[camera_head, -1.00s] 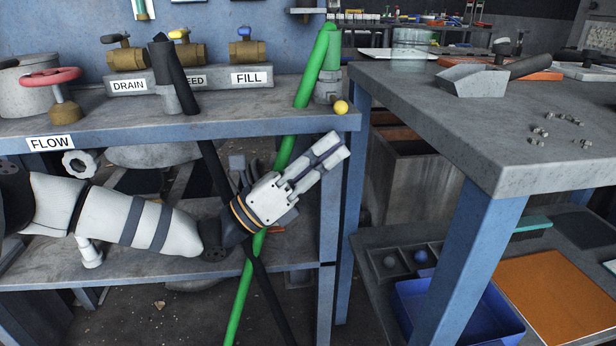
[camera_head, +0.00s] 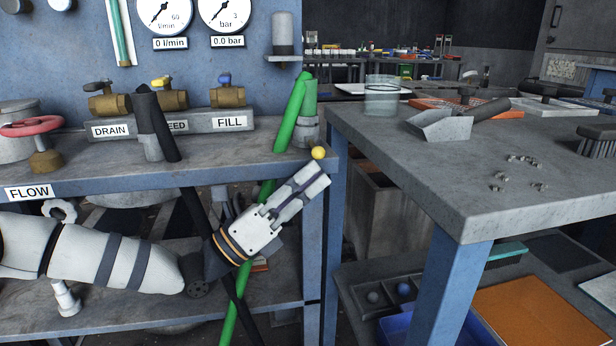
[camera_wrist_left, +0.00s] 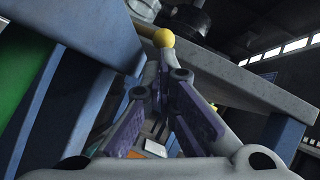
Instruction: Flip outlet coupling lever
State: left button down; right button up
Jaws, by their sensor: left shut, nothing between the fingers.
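The outlet coupling (camera_head: 308,128) is a grey fitting with a green hose (camera_head: 288,122) at the right end of the blue-framed bench. Its lever ends in a yellow ball knob (camera_head: 318,153) at the bench's front corner. The knob also shows in the left wrist view (camera_wrist_left: 163,38), just past the fingertips. My left gripper (camera_head: 317,178) is shut and empty, in front of the bench and angled up to the right, with its tips just below the knob. I cannot tell whether they touch it. Most of the lever's arm is hidden. My right gripper is not in view.
The bench edge (camera_head: 240,165) lies above my left gripper. DRAIN, FEED and FILL valves stand behind, with a red FLOW handwheel (camera_head: 32,126) at left. A black hose (camera_head: 165,125) hangs over the edge. A second grey table (camera_head: 400,150) stands at right, across a narrow gap.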

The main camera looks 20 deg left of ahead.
pick_arm(q)
jog(key=shift+r+n+y+p, duration=0.85)
jog(key=shift+n+p, duration=0.45)
jog(key=shift+p, duration=0.3)
notch_tip(320, 180, up, 8)
jog(key=n+y+p, duration=0.7)
jog(key=n+p, duration=0.4)
jog(key=p, duration=0.6)
send_over(311, 146)
jog(key=s, duration=0.4)
jog(key=shift+w+d+g+h, duration=0.2)
jog(key=shift+d+g+h, duration=0.05)
jog(key=shift+d+g, duration=0.2)
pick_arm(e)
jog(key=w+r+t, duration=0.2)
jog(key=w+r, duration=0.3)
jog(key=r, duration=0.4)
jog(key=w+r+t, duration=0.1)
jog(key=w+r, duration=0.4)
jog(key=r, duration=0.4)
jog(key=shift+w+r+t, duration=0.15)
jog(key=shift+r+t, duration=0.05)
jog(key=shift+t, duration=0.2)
pick_arm(q)
jog(key=shift+w+a+r, duration=0.1)
jog(key=shift+w+r, duration=0.05)
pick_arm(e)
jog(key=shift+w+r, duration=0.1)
